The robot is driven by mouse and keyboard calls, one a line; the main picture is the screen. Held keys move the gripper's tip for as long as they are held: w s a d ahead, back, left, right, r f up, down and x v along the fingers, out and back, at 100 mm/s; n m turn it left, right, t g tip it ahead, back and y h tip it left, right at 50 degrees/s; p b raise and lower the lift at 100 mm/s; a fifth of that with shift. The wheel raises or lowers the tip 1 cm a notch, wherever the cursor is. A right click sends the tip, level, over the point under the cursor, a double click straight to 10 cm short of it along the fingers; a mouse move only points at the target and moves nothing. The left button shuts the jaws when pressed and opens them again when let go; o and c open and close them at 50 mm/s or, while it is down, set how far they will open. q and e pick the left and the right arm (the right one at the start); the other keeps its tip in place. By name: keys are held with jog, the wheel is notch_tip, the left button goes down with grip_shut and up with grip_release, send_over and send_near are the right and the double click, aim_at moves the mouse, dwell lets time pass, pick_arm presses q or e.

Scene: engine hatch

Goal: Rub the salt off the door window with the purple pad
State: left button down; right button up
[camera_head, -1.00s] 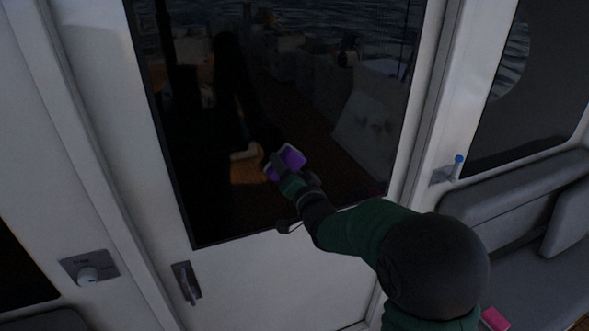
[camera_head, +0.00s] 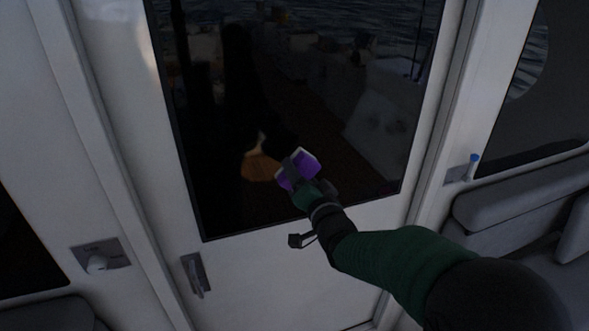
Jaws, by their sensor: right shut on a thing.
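The door window (camera_head: 225,150) is a large dark pane in a white door (camera_head: 255,270). It reflects or shows a deck and water. I cannot make out salt on it in this dim light. My right gripper (camera_head: 301,178) is shut on the purple pad (camera_head: 301,167), which has a pale edge. The pad is in front of the lower middle of the window; I cannot tell whether it touches the glass. My left gripper is not in view.
A door handle (camera_head: 197,274) is at the door's lower left. A panel with a round knob (camera_head: 98,262) is on the left wall. A small blue-topped fitting (camera_head: 472,168) is on the right frame. Grey seats (camera_head: 520,190) stand at the right.

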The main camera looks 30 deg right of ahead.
jog(key=shift+s, duration=0.15)
jog(key=shift+d, duration=0.1)
jog(key=shift+f, duration=0.1)
jog(key=v, duration=0.3)
jog(key=shift+w, duration=0.2)
